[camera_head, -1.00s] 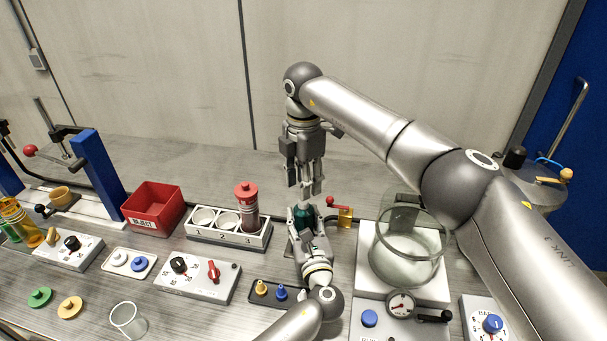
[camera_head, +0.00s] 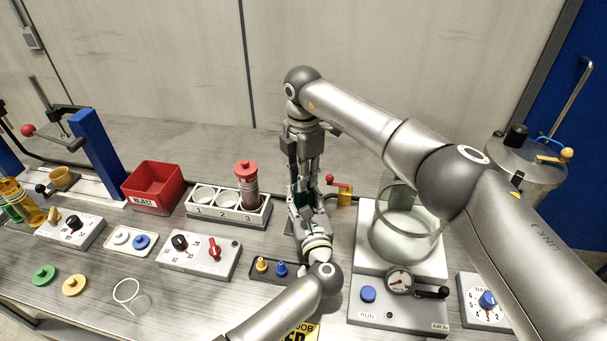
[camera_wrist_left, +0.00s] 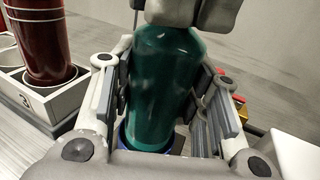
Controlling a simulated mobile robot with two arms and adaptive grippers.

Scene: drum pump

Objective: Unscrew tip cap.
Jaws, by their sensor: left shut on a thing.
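A green translucent cartridge (camera_wrist_left: 165,85) stands upright, a little tilted, between the fingers of my left gripper (camera_wrist_left: 163,98). In the head view my left gripper (camera_head: 303,208) reaches in from the front and is shut on the cartridge's sides. My right gripper (camera_head: 306,186) points straight down from above, directly over the cartridge. In the left wrist view its grey fingers (camera_wrist_left: 193,14) overlap the cartridge's upper end. The tip cap is hidden behind these fingers, so I cannot tell whether they are closed on it.
A rack (camera_head: 229,215) with a red-capped cylinder (camera_head: 246,185) stands left of the grippers, beyond it a red reject bin (camera_head: 155,189). A small tray (camera_head: 258,275) with yellow and blue nozzles lies in front. A glass vessel (camera_head: 405,225) stands close on the right.

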